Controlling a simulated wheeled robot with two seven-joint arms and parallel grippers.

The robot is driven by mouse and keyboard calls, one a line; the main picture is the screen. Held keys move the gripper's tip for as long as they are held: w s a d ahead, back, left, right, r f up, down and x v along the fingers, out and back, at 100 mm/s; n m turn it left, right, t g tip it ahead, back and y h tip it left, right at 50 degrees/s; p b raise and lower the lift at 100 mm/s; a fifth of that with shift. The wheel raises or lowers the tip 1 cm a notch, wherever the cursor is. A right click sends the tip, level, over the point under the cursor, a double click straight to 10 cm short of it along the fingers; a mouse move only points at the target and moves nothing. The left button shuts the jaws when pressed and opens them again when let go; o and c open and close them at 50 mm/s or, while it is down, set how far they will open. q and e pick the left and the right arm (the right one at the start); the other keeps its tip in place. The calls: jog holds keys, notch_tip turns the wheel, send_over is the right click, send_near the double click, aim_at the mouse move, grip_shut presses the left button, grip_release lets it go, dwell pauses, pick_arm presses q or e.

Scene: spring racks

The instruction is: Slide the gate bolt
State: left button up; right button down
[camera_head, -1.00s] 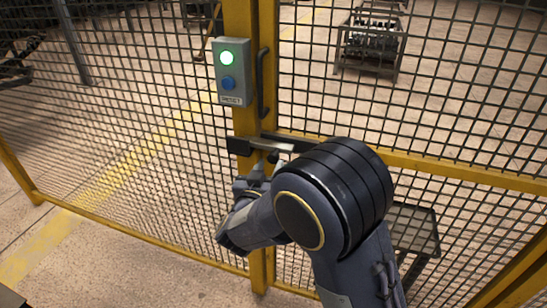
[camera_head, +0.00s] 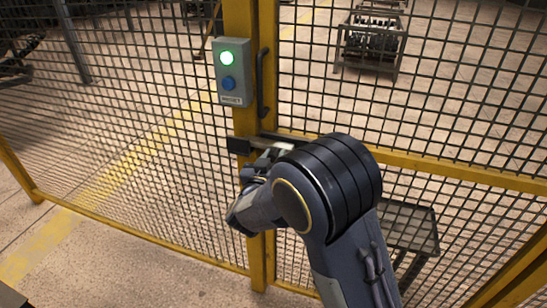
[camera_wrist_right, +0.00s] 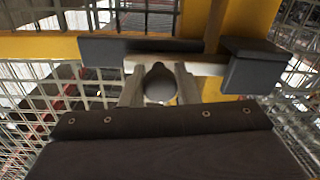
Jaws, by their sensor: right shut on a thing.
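The gate bolt is a pale metal bar in a dark housing on the yellow gate post. In the right wrist view the bar (camera_wrist_right: 205,67) runs between a long dark bracket (camera_wrist_right: 130,47) and a dark block (camera_wrist_right: 254,68). A rounded grey knob (camera_wrist_right: 160,84) hangs from the bar. My right gripper (camera_wrist_right: 159,88) has one finger on each side of the knob and is shut on it. In the head view my right gripper (camera_head: 266,160) is at the bolt, and its wrist hides part of it. My left gripper is not in view.
A grey control box (camera_head: 232,72) with a lit green lamp and a blue button is on the post above the bolt. A black handle (camera_head: 263,84) stands beside it. Yellow-framed mesh fence (camera_head: 400,160) spans both sides. A dark tray (camera_head: 408,226) shows beyond the mesh.

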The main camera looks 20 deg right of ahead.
jog(key=s+d, duration=0.2)
jog(key=d, duration=0.1)
jog(key=shift+s+d, duration=0.2)
jog(key=shift+d, duration=0.05)
jog(key=c, duration=1.4)
grip_release()
jog(key=b+v, duration=0.1)
jog(key=v, duration=0.6)
jog(key=shift+s+a, duration=0.2)
jog(key=shift+s, duration=0.15)
